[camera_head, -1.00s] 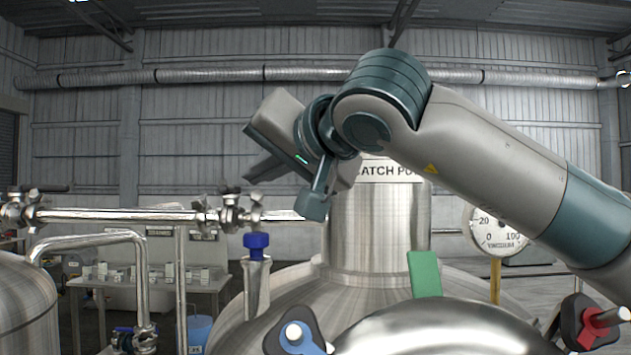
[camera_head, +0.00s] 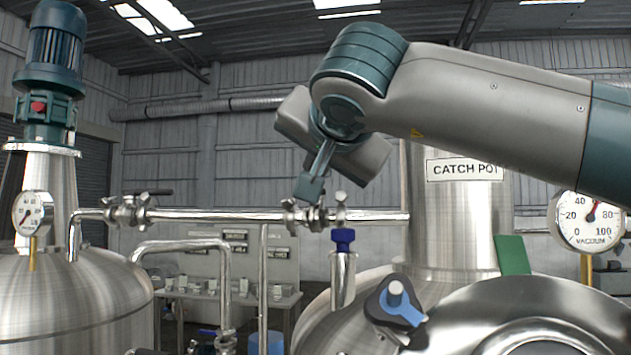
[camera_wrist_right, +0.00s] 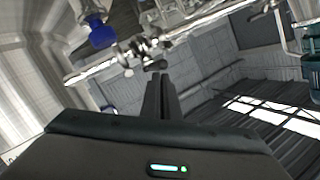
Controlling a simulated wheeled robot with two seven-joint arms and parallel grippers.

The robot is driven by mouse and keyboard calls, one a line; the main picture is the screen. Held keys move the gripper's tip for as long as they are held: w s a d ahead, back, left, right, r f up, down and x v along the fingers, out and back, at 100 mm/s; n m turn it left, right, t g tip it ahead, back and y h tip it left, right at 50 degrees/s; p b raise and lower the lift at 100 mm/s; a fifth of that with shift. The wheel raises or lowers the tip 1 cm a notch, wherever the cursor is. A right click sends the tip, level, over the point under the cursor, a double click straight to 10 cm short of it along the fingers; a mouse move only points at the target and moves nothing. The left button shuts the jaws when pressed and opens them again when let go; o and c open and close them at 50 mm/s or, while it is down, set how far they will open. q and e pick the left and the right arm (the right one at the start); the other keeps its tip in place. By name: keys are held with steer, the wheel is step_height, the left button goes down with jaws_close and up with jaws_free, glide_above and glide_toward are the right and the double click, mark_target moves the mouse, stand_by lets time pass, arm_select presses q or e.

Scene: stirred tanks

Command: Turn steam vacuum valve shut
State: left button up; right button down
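No label in view names the steam vacuum valve, so I cannot tell which valve it is. A metal valve fitting (camera_head: 318,217) sits on the horizontal pipe and also shows in the right wrist view (camera_wrist_right: 142,50). A similar valve with a dark handle (camera_head: 130,210) is further left on that pipe. A blue-capped valve (camera_head: 342,238) stands below; its blue part shows in the wrist view (camera_wrist_right: 102,34). A blue lever knob (camera_head: 400,303) is in front. My right gripper (camera_head: 308,190) points down just above the pipe fitting; its fingers (camera_wrist_right: 160,78) look together and empty. Contact is unclear. My left gripper is out of view.
The catch pot (camera_head: 455,225) stands behind my right arm. A vacuum gauge (camera_head: 587,222) is at right, and a smaller gauge (camera_head: 33,213) is on the left tank (camera_head: 75,300). A green plate (camera_head: 512,255) stands near the catch pot. A bench (camera_head: 235,298) is behind.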

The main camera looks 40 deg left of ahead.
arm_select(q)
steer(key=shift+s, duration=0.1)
arm_select(e)
steer(key=shift+f, duration=0.1)
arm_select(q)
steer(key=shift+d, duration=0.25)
arm_select(e)
steer(key=shift+a, duration=0.1)
